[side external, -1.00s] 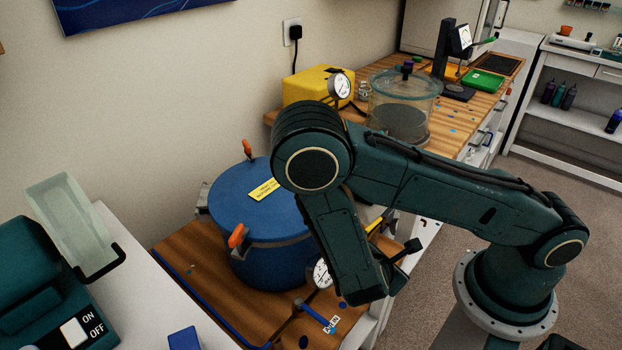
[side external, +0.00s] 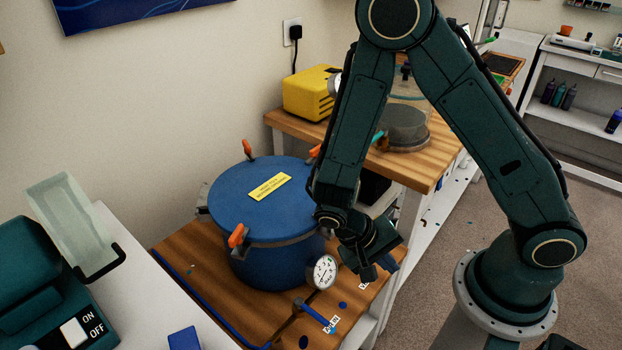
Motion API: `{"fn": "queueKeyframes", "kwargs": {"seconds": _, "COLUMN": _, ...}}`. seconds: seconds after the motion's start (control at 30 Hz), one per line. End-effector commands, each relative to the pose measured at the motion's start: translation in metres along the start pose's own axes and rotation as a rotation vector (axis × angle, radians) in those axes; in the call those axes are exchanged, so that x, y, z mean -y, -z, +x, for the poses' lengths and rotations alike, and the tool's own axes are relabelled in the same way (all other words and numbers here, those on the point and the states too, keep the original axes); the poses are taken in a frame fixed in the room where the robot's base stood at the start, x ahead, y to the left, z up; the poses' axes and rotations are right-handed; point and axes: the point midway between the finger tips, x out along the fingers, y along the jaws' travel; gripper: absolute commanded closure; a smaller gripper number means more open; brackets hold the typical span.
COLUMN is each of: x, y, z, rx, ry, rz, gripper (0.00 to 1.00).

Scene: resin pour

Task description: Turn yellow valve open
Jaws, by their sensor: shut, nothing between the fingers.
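My gripper (side external: 379,268) is low at the right side of the blue pressure pot (side external: 262,262), just right of the round white gauge (side external: 322,272). Its fingers are shut, with nothing seen between them. No yellow valve handle shows now; the area right of the pot is covered by my forearm and gripper. I cannot tell whether my gripper touches the valve.
A blue handle (side external: 318,315) sits on the pipe in front of the pot. Orange-knobbed clamps (side external: 237,236) stand around the lid. A yellow pump (side external: 309,93) and a clear chamber (side external: 407,122) are on the wooden bench behind.

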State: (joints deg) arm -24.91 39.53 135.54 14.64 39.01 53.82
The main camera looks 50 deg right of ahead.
Motion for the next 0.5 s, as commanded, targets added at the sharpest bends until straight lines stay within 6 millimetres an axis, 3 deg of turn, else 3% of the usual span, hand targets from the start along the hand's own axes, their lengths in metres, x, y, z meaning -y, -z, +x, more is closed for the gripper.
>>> {"fn": "queueKeyframes", "kwargs": {"seconds": 0.5, "x": -0.017, "y": 0.0, "z": -0.057, "rx": 0.268, "ry": 0.039, "rz": 0.731, "gripper": 1.0}}
